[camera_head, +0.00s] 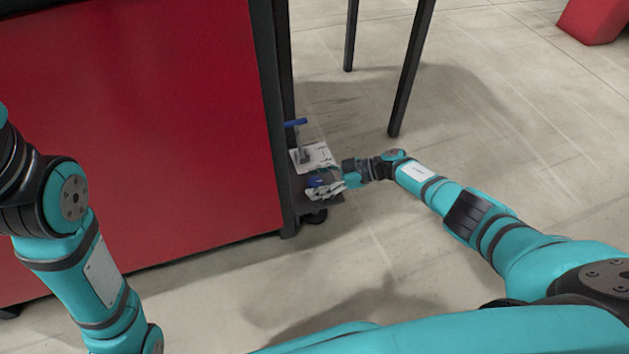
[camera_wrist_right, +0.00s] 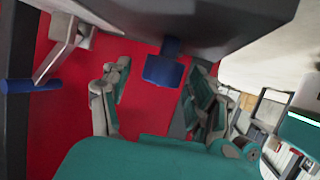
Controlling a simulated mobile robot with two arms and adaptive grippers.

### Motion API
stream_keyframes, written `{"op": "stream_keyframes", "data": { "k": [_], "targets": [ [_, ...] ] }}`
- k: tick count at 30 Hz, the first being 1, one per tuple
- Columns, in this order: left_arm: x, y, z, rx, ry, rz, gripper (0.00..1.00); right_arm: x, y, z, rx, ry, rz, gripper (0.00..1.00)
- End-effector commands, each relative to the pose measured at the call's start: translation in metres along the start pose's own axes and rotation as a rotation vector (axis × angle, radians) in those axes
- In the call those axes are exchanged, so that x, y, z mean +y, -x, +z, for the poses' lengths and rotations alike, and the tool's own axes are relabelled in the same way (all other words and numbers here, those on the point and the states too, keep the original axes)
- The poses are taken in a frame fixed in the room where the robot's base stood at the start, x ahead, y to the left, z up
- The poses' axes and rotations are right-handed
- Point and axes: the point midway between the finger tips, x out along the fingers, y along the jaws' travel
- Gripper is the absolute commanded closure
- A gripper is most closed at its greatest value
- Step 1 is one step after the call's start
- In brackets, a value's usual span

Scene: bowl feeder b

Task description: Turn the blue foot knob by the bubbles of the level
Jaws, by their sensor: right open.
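My right gripper (camera_head: 322,189) is at the knob in the head view. In the wrist view its open fingers (camera_wrist_right: 160,80) stand on either side of the knob, with gaps visible on both sides. I cannot make out a level or its bubbles. My left arm shows at the left, but its gripper is out of frame.
The red cabinet (camera_head: 130,120) fills the left. A blue-handled lever (camera_head: 296,122) and a pale plate (camera_head: 316,156) are just above the knob. Black table legs (camera_head: 411,70) stand behind.

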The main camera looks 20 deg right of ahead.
Motion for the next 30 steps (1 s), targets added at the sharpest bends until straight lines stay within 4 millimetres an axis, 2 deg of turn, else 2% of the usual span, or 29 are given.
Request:
{"op": "stream_keyframes", "data": {
  "k": [9,15,21,30],
  "targets": [
    [0.000,0.000,-0.001,0.002,0.000,0.001,0.60,0.000,0.065,0.001,-0.003,0.002,0.001,0.39],
    [0.000,-0.001,-0.001,0.003,0.000,0.001,0.60,0.000,0.099,0.001,-0.002,0.001,0.001,0.39],
    [0.000,-0.001,-0.001,0.003,0.000,0.001,0.60,0.000,0.112,0.000,0.000,0.001,0.000,0.39],
    [0.000,-0.001,-0.001,0.003,0.000,0.001,0.60,0.000,0.113,0.000,0.000,0.001,0.000,0.39]
  ]
}}
